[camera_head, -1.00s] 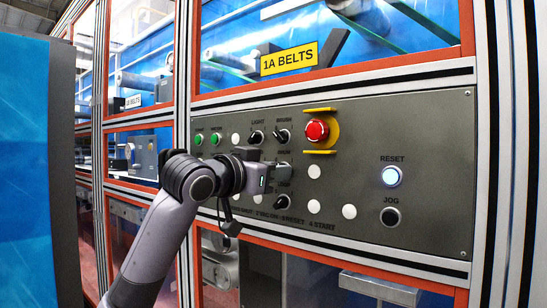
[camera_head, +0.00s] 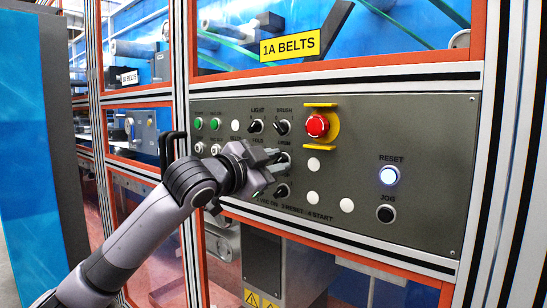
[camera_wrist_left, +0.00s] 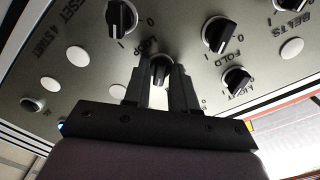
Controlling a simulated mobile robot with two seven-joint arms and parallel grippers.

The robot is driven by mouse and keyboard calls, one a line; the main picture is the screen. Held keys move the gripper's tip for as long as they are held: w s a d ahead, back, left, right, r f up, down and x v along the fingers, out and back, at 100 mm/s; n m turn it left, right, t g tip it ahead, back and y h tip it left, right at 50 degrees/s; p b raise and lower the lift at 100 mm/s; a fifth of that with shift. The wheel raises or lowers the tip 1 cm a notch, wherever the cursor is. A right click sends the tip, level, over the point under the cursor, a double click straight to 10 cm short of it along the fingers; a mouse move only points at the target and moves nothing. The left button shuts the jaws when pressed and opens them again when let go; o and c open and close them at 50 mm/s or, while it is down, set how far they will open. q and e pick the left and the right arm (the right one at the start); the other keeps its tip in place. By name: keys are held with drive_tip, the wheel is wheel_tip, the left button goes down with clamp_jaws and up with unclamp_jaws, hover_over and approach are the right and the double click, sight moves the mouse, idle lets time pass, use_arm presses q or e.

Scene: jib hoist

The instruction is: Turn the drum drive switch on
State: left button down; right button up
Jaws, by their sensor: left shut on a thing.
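The drum drive switch (camera_head: 284,158) is a dark rotary knob on the grey panel, under a partly covered DRUM label, below the brush knob (camera_head: 283,127). My left gripper (camera_head: 274,163) reaches it from the left and hides part of it. In the left wrist view the switch (camera_wrist_left: 160,70) sits between the two dark fingers (camera_wrist_left: 160,85), which are shut on its sides. A pale mark shows on the switch, but its label there is hidden, so I cannot tell its setting. My right gripper is not in view.
The panel (camera_head: 430,150) also carries a light knob (camera_head: 256,126), a lower knob (camera_head: 282,190), a red emergency button with yellow guard (camera_head: 317,126), a lit reset button (camera_head: 389,175) and a black jog button (camera_head: 386,213). Windows lie above and below.

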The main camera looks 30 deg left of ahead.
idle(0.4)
use_arm(q)
drive_tip(key=c, duration=0.9)
unclamp_jaws()
drive_tip(key=s+b, duration=0.1)
drive_tip(key=s, duration=0.6)
drive_tip(key=shift+a+b, duration=0.3)
drive_tip(key=shift+b, duration=0.1)
